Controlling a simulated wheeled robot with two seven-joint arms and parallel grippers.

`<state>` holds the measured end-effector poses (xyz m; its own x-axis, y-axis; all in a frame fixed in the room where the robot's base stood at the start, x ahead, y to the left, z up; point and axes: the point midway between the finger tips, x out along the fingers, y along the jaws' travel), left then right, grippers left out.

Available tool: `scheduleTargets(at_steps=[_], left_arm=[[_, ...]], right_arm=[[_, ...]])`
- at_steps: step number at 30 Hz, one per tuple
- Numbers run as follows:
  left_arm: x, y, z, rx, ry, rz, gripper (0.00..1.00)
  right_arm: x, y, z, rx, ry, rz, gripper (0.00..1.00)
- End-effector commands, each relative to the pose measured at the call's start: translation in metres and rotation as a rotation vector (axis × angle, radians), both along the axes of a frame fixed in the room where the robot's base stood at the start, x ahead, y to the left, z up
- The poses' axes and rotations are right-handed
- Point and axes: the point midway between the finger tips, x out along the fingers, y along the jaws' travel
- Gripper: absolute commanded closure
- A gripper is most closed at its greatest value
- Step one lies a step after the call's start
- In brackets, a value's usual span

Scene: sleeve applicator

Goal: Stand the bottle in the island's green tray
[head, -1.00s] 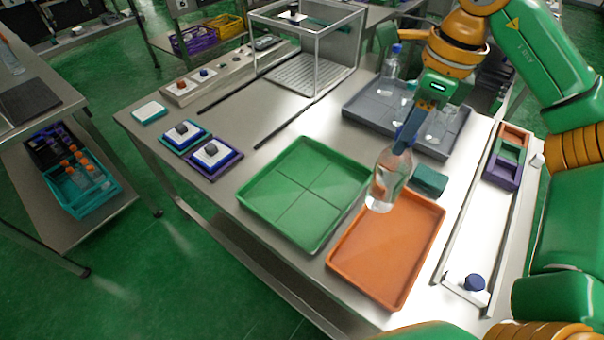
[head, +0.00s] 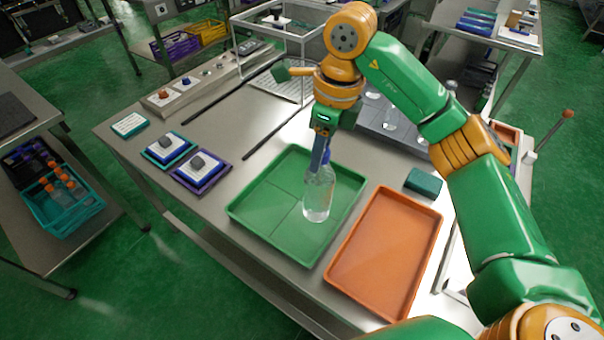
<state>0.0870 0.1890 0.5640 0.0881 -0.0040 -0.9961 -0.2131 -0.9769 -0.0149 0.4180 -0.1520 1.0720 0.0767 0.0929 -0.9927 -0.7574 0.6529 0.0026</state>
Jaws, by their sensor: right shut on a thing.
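The clear bottle (head: 318,196) is upright over the right part of the island's green tray (head: 262,232). My right gripper (head: 322,160) is shut on the bottle near its blue cap and hides part of the top. The bottle's base shows against the tray floor; I cannot tell whether it touches it. My left gripper is not in the head view.
An orange tray (head: 385,255) lies right of the green tray. A dark green block (head: 423,182) sits behind it. A grey tray with bottles (head: 400,130) is partly hidden behind my right arm.

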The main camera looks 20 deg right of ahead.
Motion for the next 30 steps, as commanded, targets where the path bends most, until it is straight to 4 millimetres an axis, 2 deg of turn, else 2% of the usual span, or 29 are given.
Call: scheduleTargets(at_steps=[4,11,18,29,30], left_arm=[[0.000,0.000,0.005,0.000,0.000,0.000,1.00],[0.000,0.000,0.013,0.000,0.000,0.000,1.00],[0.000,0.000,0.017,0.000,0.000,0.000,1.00],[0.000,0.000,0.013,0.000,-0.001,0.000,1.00],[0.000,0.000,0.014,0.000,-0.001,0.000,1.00]], right_arm=[[0.006,0.017,-0.020,0.002,0.002,0.001,1.00],[0.011,0.031,-0.037,0.000,0.001,0.001,1.00],[0.012,0.030,-0.066,-0.001,-0.001,0.000,1.00],[0.012,0.030,-0.072,-0.001,-0.002,0.000,1.00],[0.012,0.030,-0.072,-0.001,-0.001,0.000,0.52]])
